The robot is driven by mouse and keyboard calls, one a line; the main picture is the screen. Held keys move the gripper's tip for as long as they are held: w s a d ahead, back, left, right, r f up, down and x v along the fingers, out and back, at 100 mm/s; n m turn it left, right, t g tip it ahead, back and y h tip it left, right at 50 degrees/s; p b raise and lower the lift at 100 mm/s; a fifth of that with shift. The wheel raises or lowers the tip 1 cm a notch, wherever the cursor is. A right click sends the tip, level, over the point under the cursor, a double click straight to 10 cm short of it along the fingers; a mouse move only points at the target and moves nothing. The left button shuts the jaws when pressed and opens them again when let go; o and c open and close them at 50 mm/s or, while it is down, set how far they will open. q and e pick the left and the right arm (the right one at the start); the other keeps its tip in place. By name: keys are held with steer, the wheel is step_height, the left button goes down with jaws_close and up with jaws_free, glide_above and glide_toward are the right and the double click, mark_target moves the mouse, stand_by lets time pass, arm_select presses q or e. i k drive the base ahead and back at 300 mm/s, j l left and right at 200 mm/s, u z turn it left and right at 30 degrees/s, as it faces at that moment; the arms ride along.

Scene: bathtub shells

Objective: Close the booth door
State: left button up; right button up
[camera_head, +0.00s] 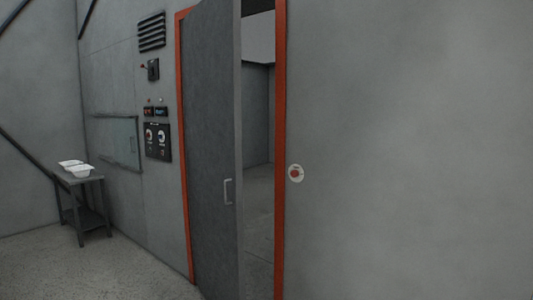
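The booth door (215,150) is a tall dark grey panel with a light metal handle (228,191) near its free right edge. It stands partly open in an orange frame (280,150). A gap shows between the door's edge and the right frame post, and through it I see the booth interior (258,130) with grey walls and floor. The door's left side is by the left orange post (182,110). Neither of my grippers is in view.
A round white and orange button (296,173) is on the wall right of the frame. Left of the door are control panels (157,142), a vent (152,32) and a glazed window (117,142). A small table (82,183) with white shells (78,169) stands at the left. The floor before the wall at left is clear.

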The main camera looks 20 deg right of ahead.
mark_target(212, 50)
steer(key=z, duration=0.15)
steer(key=i+u, duration=0.25)
steer(key=i, duration=0.9)
